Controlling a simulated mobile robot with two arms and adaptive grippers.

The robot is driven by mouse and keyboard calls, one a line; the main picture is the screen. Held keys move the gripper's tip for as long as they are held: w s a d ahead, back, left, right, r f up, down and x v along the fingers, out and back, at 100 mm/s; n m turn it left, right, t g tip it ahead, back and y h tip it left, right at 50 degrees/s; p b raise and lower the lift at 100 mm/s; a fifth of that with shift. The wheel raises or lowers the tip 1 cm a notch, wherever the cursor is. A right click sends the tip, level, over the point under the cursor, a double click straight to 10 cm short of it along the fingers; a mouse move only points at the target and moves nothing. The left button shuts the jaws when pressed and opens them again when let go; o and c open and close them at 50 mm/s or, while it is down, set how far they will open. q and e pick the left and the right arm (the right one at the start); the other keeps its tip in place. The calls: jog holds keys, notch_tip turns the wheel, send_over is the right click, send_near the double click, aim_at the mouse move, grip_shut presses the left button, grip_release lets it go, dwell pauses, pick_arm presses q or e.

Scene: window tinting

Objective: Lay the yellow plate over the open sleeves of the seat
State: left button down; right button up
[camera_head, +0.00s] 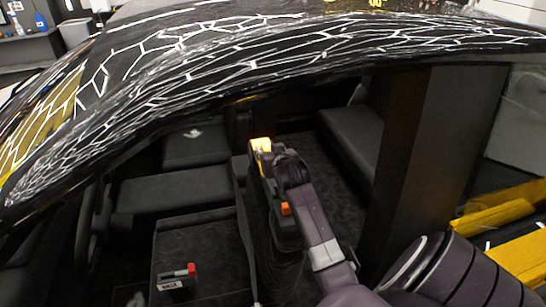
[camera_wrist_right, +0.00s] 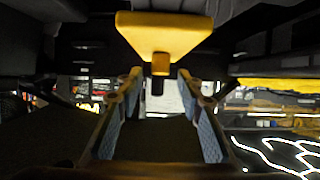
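My right gripper (camera_head: 276,160) reaches into the car from the lower right, above the dark interior. A small yellow piece (camera_head: 260,146), which looks like the yellow plate, shows at its tip. In the right wrist view a large yellow plate (camera_wrist_right: 165,36) with a short dark stem is in front of my right gripper (camera_wrist_right: 160,78). Its two blue-padded fingers are apart, with gaps on both sides of the stem. The dark seat (camera_head: 175,190) lies left of the gripper in the head view. I cannot make out the open sleeves. My left gripper is not in view.
The car's black roof edge (camera_head: 250,45) with white crack-like lines arches over the opening. A dark pillar (camera_head: 440,140) stands at the right. A second dark seat (camera_head: 350,135) is behind. A red-ended item (camera_head: 178,276) lies on a dark box at the lower left.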

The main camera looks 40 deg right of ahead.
jog(key=v, duration=0.8)
jog(key=shift+b, duration=0.3)
